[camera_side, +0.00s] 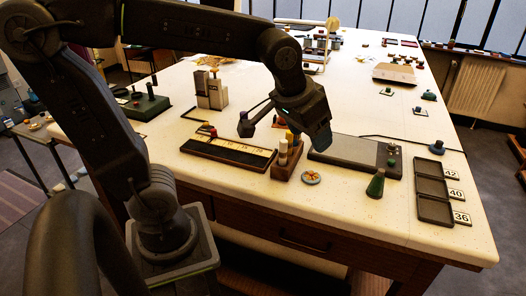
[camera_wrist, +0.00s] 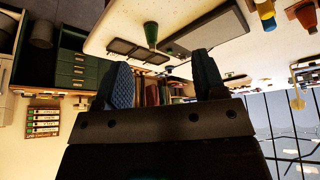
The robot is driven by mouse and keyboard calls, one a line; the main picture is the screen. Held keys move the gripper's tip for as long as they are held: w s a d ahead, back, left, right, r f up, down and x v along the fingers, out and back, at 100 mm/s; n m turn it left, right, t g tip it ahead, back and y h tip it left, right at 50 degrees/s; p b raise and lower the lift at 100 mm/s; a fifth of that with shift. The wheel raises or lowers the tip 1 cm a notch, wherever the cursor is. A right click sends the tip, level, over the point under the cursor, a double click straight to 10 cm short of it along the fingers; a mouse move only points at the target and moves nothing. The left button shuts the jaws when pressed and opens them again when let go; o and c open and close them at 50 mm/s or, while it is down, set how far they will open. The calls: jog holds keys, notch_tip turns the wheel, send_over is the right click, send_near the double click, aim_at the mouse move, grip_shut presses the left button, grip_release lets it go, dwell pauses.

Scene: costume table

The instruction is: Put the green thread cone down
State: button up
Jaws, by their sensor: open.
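The green thread cone (camera_side: 375,184) stands upright on the table top near the front edge, right of the small round dish and left of the dark trays. It also shows in the wrist view (camera_wrist: 151,34), where the picture looks upside down. My gripper (camera_side: 284,133) is open and empty, with its two blue-tipped fingers wide apart. It is above the table, to the left of the cone and clear of it. In the wrist view my gripper's fingers (camera_wrist: 160,80) have nothing between them at the tips.
A wooden rack (camera_side: 287,163) with upright pieces stands close beneath my gripper. A small round dish (camera_side: 311,178) lies beside it. A flat grey slab (camera_side: 350,154) lies behind the cone. Dark trays (camera_side: 433,190) with number cards lie at the right. Bare table surrounds the cone's front.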

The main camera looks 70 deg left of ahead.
jog(key=s+f+m, duration=0.1)
jog(key=s+f, duration=0.1)
jog(key=s, duration=0.7)
jog(key=shift+s+f+m+t+h, duration=0.25)
jog(key=shift+s+m+t+h, duration=0.05)
jog(key=shift+m, duration=0.1)
